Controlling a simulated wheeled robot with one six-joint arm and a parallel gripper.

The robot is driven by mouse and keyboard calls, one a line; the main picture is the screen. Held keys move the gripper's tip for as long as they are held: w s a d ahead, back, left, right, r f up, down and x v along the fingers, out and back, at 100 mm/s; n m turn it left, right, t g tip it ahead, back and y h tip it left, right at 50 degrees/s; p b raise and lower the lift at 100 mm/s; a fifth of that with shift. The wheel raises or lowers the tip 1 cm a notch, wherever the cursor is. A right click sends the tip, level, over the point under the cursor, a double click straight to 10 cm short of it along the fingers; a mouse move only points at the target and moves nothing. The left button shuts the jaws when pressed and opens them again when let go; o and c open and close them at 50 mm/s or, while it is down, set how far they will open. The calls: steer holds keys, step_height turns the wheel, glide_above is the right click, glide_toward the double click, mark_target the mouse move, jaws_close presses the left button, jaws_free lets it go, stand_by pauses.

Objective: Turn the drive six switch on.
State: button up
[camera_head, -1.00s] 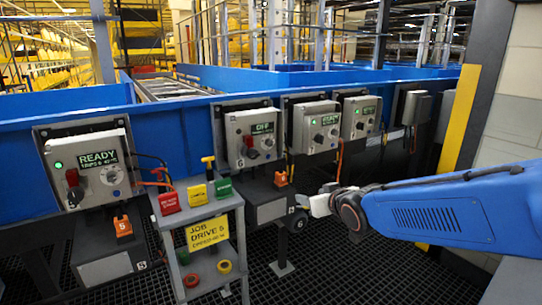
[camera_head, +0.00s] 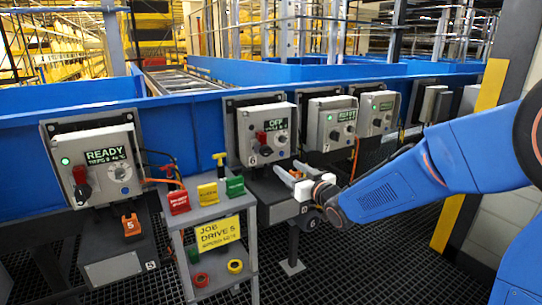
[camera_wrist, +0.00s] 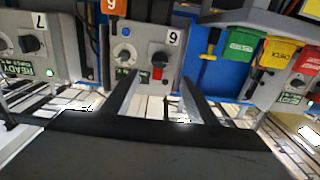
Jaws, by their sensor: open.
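The drive six box (camera_head: 283,118) is a grey box whose display (camera_head: 277,125) reads OFF in the head view. Its switch (camera_head: 262,138) has a red handle; it also shows in the wrist view (camera_wrist: 158,70), on the box (camera_wrist: 148,38) marked 6, which appears upside down there. A round dial (camera_wrist: 125,55) sits beside the switch. My gripper (camera_head: 286,172) is open and empty, below and in front of the box. In the wrist view its two fingers (camera_wrist: 155,95) point at the box, one each side of the switch, apparently short of it. Contact is not seen.
A grey stand (camera_head: 210,213) with red, yellow and green tags is left of my gripper, bearing a sign about drive 5. The drive five box (camera_head: 100,160) reads READY. An orange tag (camera_wrist: 115,6) hangs near box six. More boxes (camera_head: 330,122) line the blue conveyor to the right.

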mark_target(269, 154)
steer(key=x, duration=1.3)
steer(key=shift+w+a, duration=0.2)
steer(key=c, duration=1.1)
